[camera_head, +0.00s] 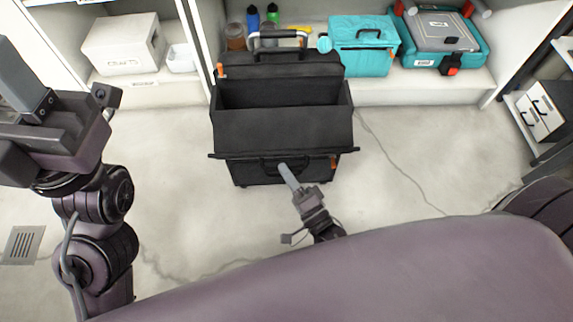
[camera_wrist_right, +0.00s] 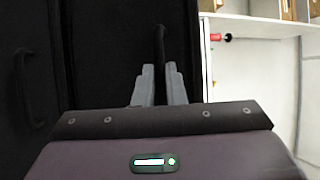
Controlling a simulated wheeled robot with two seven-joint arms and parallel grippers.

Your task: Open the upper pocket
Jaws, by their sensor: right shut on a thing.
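A black tool case (camera_head: 283,130) stands upright on the floor at the middle of the head view. Its upper pocket shows a dark open space (camera_head: 280,95) behind a broad front panel. My right gripper (camera_head: 284,170) is at the case's front, just below that panel. In the right wrist view, its two fingers (camera_wrist_right: 160,85) are shut on a black handle (camera_wrist_right: 160,48). Another black handle (camera_wrist_right: 27,95) shows to the left there, apart from the fingers. My left gripper (camera_head: 18,85) is at the left edge of the head view, far from the case; its fingertips are not clear.
A white shelf (camera_head: 375,90) stands behind the case. It holds a teal bag (camera_head: 362,62), a teal and grey toolbox (camera_head: 440,60), several bottles (camera_head: 253,20) and a white box (camera_head: 122,58). The floor (camera_head: 420,150) around the case is clear.

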